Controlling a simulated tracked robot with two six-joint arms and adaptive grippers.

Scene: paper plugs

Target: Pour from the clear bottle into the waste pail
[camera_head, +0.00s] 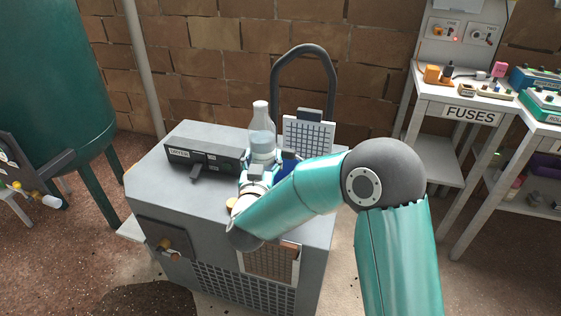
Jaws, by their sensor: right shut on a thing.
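The clear bottle (262,128) stands upright over the top of the grey cabinet, with a pale narrow neck and bluish clear body. My right gripper (260,172) is shut on its lower part; my arm and the gripper hide the bottle's base, so I cannot tell whether it touches the cabinet top. A blue thing (288,165) shows just right of the gripper, mostly hidden behind my teal arm. I cannot tell whether it is the waste pail; no other pail shows clearly. My left gripper is not in view.
The grey cabinet (175,198) carries a black box labelled DRYER (205,157) left of the bottle and a gridded panel (308,137) behind it. A dark hose (304,48) arches behind. A FUSES table (470,114) stands right, a green tank (50,80) left.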

